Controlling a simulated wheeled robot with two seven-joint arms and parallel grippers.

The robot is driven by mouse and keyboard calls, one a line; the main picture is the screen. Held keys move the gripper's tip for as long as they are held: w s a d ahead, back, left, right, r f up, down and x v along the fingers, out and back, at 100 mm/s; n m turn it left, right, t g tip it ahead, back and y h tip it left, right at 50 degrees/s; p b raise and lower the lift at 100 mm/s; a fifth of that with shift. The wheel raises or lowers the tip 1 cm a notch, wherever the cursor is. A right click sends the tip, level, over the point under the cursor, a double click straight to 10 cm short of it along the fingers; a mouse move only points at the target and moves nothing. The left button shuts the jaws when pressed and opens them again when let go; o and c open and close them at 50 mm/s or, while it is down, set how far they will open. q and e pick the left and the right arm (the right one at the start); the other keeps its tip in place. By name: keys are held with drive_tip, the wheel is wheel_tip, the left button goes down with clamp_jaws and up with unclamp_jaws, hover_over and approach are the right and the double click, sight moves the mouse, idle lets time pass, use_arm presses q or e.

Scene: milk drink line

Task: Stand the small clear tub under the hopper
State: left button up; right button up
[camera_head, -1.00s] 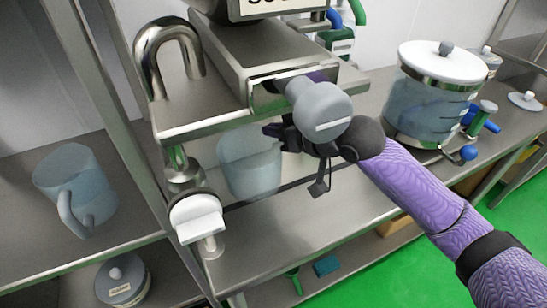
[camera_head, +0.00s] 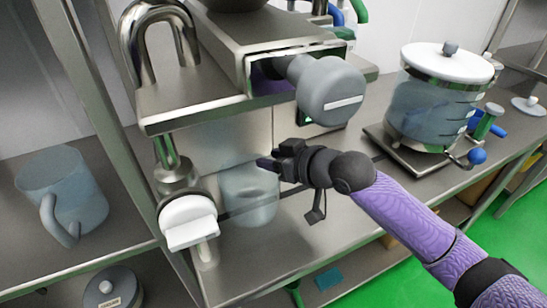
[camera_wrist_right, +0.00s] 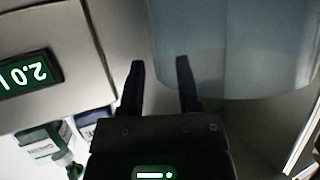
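The small clear tub (camera_head: 249,198) stands upright on the steel counter, below the hopper's steel platform and left of its grey round knob (camera_head: 331,91). My right gripper (camera_head: 268,164) is at the tub's right rim, coming from the right. In the right wrist view the tub's wall (camera_wrist_right: 235,50) fills the upper right, and its edge lies between the two spread fingertips (camera_wrist_right: 160,65). The right gripper looks open. The hopper (camera_head: 240,30) is cut off at the top of the head view. My left gripper is not in view.
A white tap-like fitting (camera_head: 188,221) stands close to the tub's left. A clear jug (camera_head: 62,195) is on the left shelf. A large lidded dispenser (camera_head: 432,100) stands right on the counter (camera_head: 255,260). A display reading 2.0 (camera_wrist_right: 25,75) shows in the right wrist view.

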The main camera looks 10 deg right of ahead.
use_arm(q)
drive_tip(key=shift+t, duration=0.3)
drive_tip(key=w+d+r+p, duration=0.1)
drive_tip(key=p, duration=0.1)
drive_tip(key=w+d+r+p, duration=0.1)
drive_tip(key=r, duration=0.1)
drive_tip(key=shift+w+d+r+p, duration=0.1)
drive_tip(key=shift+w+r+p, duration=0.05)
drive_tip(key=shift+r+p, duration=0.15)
use_arm(e)
drive_tip(key=v, duration=1.2)
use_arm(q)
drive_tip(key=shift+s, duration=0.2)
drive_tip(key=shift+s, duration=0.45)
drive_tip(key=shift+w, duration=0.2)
